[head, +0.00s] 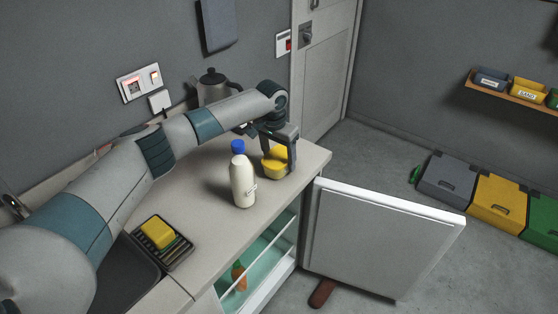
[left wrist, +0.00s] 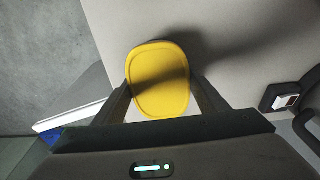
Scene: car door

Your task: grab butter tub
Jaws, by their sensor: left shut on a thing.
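The butter tub (head: 273,167) has a yellow lid and stands at the far right end of the counter, behind and to the right of the milk bottle. In the left wrist view the yellow lid (left wrist: 159,80) fills the space between the fingers. My left gripper (head: 279,158) reaches down from above and is shut on the tub, one finger on each side. The gripper hides part of the tub in the head view. I cannot tell if the tub is lifted off the counter. My right gripper is not in view.
A milk bottle (head: 242,180) with a blue cap stands close in front of the tub. A kettle (head: 213,88) stands at the back. A sponge (head: 157,233) lies on a rack at the front left. The open fridge door (head: 385,240) juts out below the counter's right end.

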